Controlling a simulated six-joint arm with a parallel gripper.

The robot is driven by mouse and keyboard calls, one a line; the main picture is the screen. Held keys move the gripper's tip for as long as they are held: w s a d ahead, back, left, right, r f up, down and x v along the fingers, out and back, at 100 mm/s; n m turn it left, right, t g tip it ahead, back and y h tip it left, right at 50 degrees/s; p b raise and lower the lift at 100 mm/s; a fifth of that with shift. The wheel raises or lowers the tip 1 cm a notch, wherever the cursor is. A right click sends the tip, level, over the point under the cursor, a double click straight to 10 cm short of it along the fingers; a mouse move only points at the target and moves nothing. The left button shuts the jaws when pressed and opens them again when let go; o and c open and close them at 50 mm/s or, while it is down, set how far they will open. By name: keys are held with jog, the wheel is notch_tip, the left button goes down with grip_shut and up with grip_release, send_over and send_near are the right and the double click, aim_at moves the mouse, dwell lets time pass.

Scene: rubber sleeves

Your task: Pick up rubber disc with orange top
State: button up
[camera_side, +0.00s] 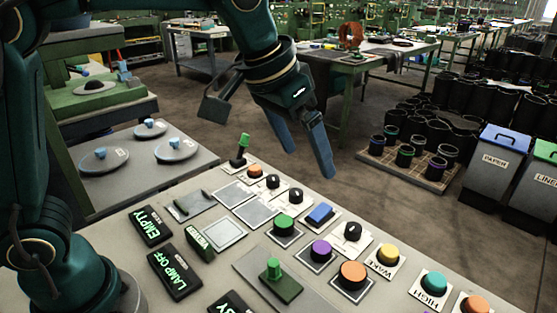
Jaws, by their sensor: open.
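Three orange-topped round pieces show on the grey panel. The largest (353,272) sits on a square plate near the middle front, with a dark side under its orange top. A smaller one (255,170) is near the panel's far edge. Another (474,304) is at the lower right, partly cut off by the frame. My gripper (308,160) is open and empty, its two blue-grey fingers pointing down. It hangs clear above the far side of the panel, apart from all three.
Close around the largest orange piece are a purple-topped piece (321,250), a green-topped one (284,224), a yellow-topped one (388,255), a black knob (352,231) and a blue block (320,214). A green upright peg (274,268) stands to its left. Lidded bins (491,165) stand beyond, on the floor.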

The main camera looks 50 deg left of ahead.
jog(key=w+d+f+m+g, duration=0.2)
jog(key=w+d+f, duration=0.2)
jog(key=d+f, duration=0.4)
jog(key=g, duration=0.1)
send_over(354, 271)
jog(key=f, duration=0.4)
jog(key=s+f, duration=0.1)
jog(key=f, duration=0.2)
jog(key=shift+a, duration=0.2)
jog(key=shift+m, duration=0.3)
jog(key=shift+w+d+f, duration=0.1)
jog(key=shift+w+f, duration=0.1)
jog(key=shift+f, duration=0.95)
jog(key=shift+w+d+f, duration=0.1)
jog(key=shift+w+f, duration=0.05)
jog(key=shift+f, duration=1)
jog(key=c, duration=1.5)
jog(key=shift+o, duration=0.2)
jog(key=shift+r, duration=0.15)
